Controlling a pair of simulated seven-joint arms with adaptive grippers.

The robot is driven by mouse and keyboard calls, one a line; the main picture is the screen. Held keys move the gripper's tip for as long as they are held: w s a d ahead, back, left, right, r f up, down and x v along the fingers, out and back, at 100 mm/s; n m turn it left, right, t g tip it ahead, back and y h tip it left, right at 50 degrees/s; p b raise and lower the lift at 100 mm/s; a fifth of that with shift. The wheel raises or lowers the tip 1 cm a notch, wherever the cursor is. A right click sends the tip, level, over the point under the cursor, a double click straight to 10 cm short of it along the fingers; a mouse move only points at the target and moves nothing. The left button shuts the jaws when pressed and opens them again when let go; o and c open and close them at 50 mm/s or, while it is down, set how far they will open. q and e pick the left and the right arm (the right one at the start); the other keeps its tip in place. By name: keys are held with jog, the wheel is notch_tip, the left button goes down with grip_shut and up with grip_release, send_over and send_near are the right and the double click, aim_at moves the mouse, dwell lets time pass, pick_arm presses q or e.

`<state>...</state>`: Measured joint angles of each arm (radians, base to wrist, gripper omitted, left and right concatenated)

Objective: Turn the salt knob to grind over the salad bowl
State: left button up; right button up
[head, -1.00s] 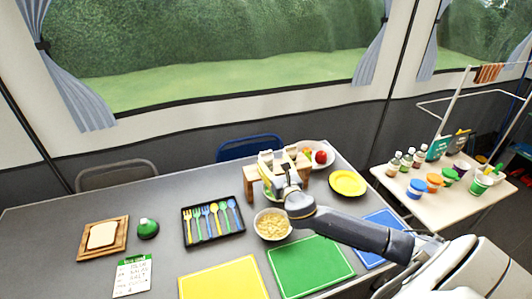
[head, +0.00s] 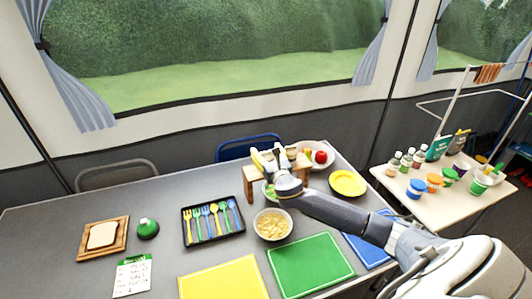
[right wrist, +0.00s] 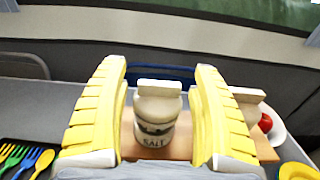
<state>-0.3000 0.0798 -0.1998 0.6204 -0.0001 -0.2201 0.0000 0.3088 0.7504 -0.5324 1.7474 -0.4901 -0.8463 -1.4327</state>
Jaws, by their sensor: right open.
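The salt grinder (right wrist: 155,125), a cream jar labelled SALT with a pale knob (right wrist: 160,88) on top, stands upright on a wooden stand (right wrist: 180,148). In the head view the stand (head: 303,173) is at the back of the table. My right gripper (right wrist: 161,70) is open, with one yellow finger on each side of the grinder and visible gaps. In the head view my right gripper (head: 268,158) is over the stand and hides the grinder. A bowl with green contents (head: 268,190), likely the salad bowl, is partly hidden under the stand. My left gripper is out of view.
A second grinder (right wrist: 250,98) stands right of the salt, partly behind a finger. A plate with a red fruit (head: 320,157) is behind the stand's right side. A bowl of pasta-like food (head: 272,225) and a cutlery tray (head: 212,220) are in front and left.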

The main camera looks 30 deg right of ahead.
jog(key=shift+c, duration=0.3)
jog(key=c, duration=1.1)
jog(key=shift+m+h, duration=0.3)
jog(key=shift+h, duration=0.2)
jog(key=shift+a+m+g+h, duration=0.15)
jog(key=shift+m+g+h, duration=0.35)
jog(key=shift+m+h, duration=0.3)
jog(key=m+g+h, duration=0.2)
jog(key=h, duration=0.1)
jog(key=m+g+h, duration=0.2)
jog(key=m+h, duration=0.1)
jog(key=h, duration=0.1)
jog(key=shift+g, duration=0.4)
jog(key=m+g+h, duration=0.3)
jog(key=m+g, duration=0.1)
jog(key=g, duration=0.2)
jog(key=shift+m+g+h, duration=0.7)
jog(key=shift+m+g, duration=0.9)
jog(key=shift+g, duration=0.5)
jog(key=shift+f+g, duration=0.1)
jog(key=shift+g, duration=0.2)
